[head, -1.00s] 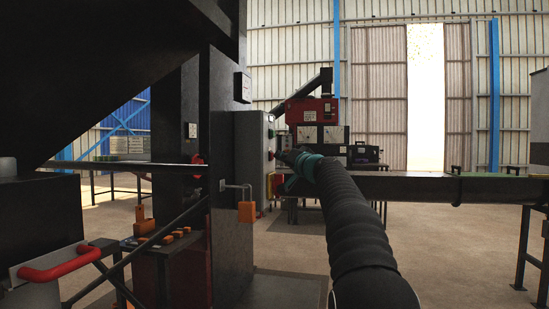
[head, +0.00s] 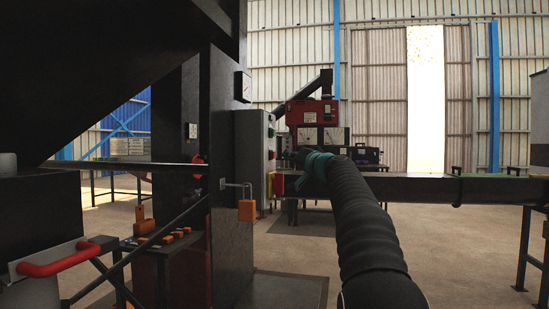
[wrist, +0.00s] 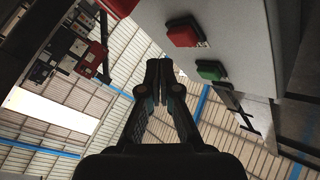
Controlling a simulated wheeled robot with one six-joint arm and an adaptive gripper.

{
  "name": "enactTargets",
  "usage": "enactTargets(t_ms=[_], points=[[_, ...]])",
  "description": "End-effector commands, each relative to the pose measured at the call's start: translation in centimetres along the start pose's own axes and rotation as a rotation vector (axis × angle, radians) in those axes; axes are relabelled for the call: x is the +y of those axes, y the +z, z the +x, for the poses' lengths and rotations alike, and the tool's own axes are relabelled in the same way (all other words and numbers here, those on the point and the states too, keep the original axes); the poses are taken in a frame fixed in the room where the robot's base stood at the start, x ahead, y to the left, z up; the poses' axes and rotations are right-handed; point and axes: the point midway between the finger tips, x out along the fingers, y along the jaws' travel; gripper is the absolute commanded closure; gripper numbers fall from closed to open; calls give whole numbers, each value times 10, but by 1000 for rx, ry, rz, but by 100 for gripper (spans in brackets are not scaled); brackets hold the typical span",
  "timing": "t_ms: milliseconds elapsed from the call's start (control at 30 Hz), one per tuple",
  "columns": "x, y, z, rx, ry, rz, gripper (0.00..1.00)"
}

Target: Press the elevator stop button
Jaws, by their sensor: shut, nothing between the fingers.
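A grey control box (head: 248,150) is fixed to the side of the dark press column. Its face carries a green button (head: 271,132) and a red button (head: 271,155). In the wrist view, the red button (wrist: 183,32) and the green button (wrist: 210,70) stand out from the pale box face, right of the fingers. My gripper (wrist: 158,64) is shut and empty, its fingertips left of the green button and below the red one in that picture. It appears apart from both buttons. In the head view, my arm mostly hides the gripper.
A dark horizontal beam (head: 420,187) runs to the right behind my arm. An orange padlock (head: 247,210) hangs on the press column (head: 230,110). A red machine with gauges (head: 311,112) stands behind. Open floor (head: 450,250) lies to the right.

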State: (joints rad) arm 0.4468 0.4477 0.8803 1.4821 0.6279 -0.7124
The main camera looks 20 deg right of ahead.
Motion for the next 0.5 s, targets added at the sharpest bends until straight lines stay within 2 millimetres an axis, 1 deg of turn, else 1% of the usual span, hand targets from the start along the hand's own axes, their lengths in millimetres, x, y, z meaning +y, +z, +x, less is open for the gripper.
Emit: enactTargets(t_ms=[200,400,500], points=[[11,-9,-14,1,1,-1,100],[19,-18,-25,1,1,-1,100],[20,-20,-28,0,-1,-1,100]])
